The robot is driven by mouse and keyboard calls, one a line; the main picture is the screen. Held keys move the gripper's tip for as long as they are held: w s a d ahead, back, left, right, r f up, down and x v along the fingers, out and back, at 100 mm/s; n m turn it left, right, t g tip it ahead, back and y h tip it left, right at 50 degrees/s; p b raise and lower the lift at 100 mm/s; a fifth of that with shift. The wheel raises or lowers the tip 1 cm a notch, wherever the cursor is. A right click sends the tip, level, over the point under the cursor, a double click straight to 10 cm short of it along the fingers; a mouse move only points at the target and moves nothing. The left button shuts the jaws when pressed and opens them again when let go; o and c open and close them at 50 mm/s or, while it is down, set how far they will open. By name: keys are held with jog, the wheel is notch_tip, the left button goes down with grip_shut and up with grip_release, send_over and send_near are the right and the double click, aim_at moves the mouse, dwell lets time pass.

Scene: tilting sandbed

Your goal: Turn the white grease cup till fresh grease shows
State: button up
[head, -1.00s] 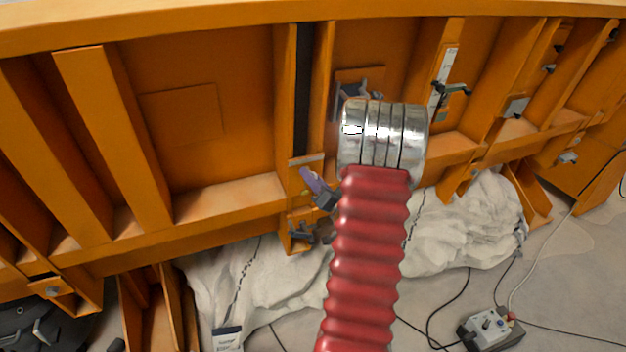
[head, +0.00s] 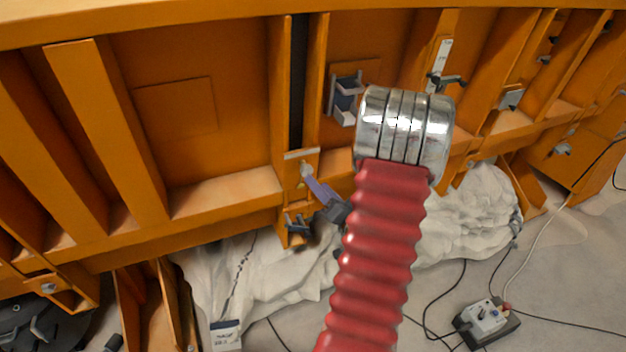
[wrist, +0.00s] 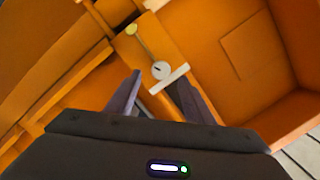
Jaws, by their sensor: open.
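The white grease cup (wrist: 161,70) is a small round cap with a dark mark, mounted on an orange post beside a pale strip (wrist: 168,80). It also shows in the head view (head: 305,169), small, at the tip of a purple finger. My gripper (wrist: 160,76) is open, with its two purple-grey fingers on either side of the cup in the wrist view. I cannot tell whether the fingertips reach past the cup's face or stop short of it. A yellow knob-like piece (wrist: 131,29) sits farther along the post. No grease can be made out.
Orange ribs and ledges frame the post closely. A grey bracket (head: 346,97) stands out at its upper right. White crumpled sheeting (head: 470,215) lies below. A grey control box (head: 486,320) with cables is on the floor at right.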

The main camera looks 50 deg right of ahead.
jog(key=v, duration=0.6)
jog(key=shift+s, duration=0.15)
jog(key=shift+f, duration=0.1)
dwell(0.7)
jog(key=s+d+f+n+g, duration=0.1)
jog(key=s+f+g, duration=0.3)
jog(key=f+g, duration=0.25)
jog(key=s+d+f+n+g, duration=0.1)
jog(key=s+d+f+g, duration=0.1)
jog(key=s+f+g, duration=0.4)
jog(key=w+a+r+n+y, duration=0.2)
jog(key=a+r, duration=0.6)
jog(key=a, duration=0.7)
jog(key=w+a+r+n+y, duration=0.3)
jog(key=a+r, duration=0.5)
jog(key=a, duration=0.8)
jog(key=w+a+r+n+t+y, duration=0.1)
jog(key=w+a+r+n, duration=0.3)
jog(key=a, duration=1.1)
notch_tip(320, 180, up, 4)
jog(key=n+y, duration=0.1)
jog(key=n, duration=0.1)
jog(key=shift+w+a+n+y, duration=0.2)
jog(key=shift+a+n+y, duration=0.1)
jog(key=shift+a, duration=0.1)
jog(key=shift+c, duration=0.3)
